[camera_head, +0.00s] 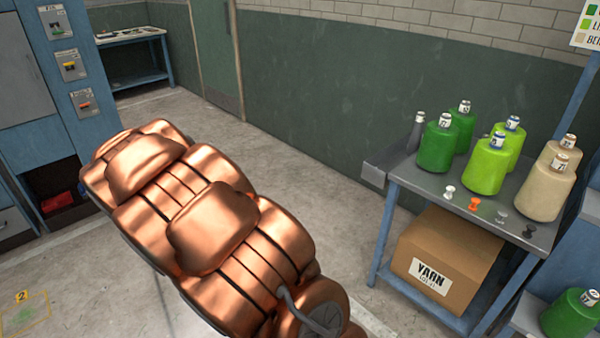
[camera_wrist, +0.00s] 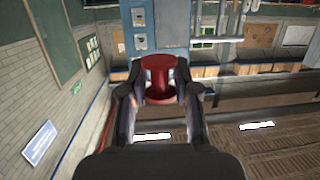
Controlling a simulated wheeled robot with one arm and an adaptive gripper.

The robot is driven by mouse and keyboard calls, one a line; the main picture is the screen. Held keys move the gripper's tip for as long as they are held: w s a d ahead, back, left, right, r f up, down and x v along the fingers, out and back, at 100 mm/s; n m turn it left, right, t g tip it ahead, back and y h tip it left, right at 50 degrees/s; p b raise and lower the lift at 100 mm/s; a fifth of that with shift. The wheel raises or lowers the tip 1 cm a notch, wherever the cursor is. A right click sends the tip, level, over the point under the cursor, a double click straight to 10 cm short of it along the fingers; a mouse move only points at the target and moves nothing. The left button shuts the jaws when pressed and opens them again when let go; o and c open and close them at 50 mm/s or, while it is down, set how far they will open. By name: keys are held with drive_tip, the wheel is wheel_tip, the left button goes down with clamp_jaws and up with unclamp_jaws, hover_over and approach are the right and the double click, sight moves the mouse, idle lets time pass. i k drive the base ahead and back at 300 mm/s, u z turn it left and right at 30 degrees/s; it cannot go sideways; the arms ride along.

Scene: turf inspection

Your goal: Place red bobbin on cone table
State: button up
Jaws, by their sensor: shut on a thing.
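My gripper (camera_wrist: 158,80) is shut on a red bobbin (camera_wrist: 158,65) in the wrist view. The spool shows upright between the two dark fingers, with its wide top and bottom flanges clear. The head view shows neither the bobbin nor my gripper. The cone table (camera_head: 424,180), a grey top on a blue frame, stands at the right of the head view. It carries dark green cones (camera_head: 437,150), light green cones (camera_head: 484,168) and beige cones (camera_head: 546,192). Small white, orange, grey and black pieces (camera_head: 473,204) stand in a row along its front edge.
A yarn carton (camera_head: 445,258) sits under the table. Another green cone (camera_head: 570,314) is at the lower right. A blue cabinet (camera_head: 45,110) stands at left, with a workbench (camera_head: 132,58) behind. The floor before the wall is clear.

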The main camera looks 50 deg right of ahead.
sight(404, 174)
drive_tip(key=z, duration=0.65)
drive_tip(key=i, duration=1.05)
drive_tip(key=z, duration=1.05)
drive_tip(key=i, duration=0.25)
drive_tip(key=z, duration=0.25)
